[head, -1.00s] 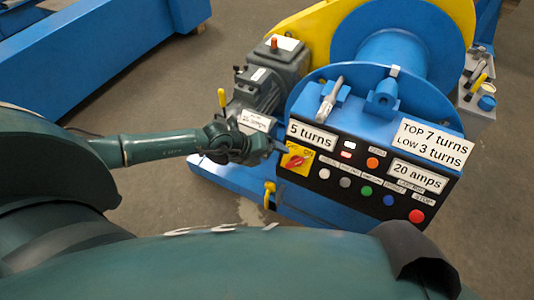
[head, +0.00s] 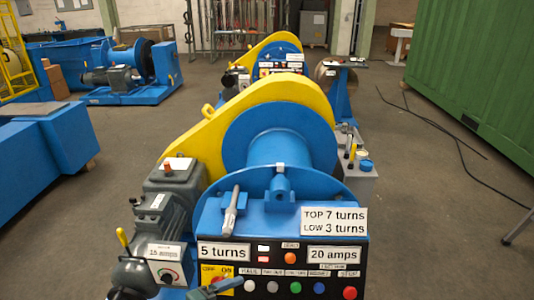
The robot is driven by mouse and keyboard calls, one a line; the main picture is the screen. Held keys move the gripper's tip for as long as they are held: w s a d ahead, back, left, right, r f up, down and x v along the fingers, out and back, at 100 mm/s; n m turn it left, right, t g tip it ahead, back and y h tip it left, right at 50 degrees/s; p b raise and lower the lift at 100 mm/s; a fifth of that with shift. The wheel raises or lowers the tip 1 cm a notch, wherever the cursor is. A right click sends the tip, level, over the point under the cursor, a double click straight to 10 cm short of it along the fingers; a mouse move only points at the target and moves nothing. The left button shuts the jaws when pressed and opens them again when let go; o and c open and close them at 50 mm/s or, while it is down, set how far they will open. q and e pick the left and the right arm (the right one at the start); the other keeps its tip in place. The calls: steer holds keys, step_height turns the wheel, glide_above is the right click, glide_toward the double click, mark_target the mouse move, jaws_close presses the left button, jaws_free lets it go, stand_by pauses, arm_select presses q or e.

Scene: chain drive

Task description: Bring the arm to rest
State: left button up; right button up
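My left gripper (head: 217,288) shows only in part at the bottom edge of the head view. Its dark tip is in front of the lower part of the yellow rotary switch plate (head: 209,272), marked OFF and ON. The red knob is partly covered, and I cannot tell whether the gripper touches it. The finger opening cannot be made out. My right gripper is not in view. The black control panel (head: 328,276) carries the switch, several buttons and signs reading "5 turns" (head: 224,252) and "20 amps" (head: 334,255).
The blue winch drum (head: 280,140) and yellow guard (head: 210,135) stand behind the panel. A grey motor (head: 172,205) and a 15 amps gauge (head: 167,272) are at the left. Floor is open on both sides; a green container (head: 475,80) stands at right, with a black cable on the floor.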

arm_select(q)
steer(key=s+a+f+n+y, duration=0.3)
steer(key=s+n, duration=0.4)
steer(key=n, duration=0.3)
steer(key=s+a+f+n+y, duration=0.3)
steer(key=s+n, duration=0.4)
steer(key=n, duration=0.4)
steer(key=shift+s+a+f+n+t+y, duration=0.15)
steer(key=shift+a+f+n+t+y, duration=0.15)
steer(key=shift+a+y, duration=0.5)
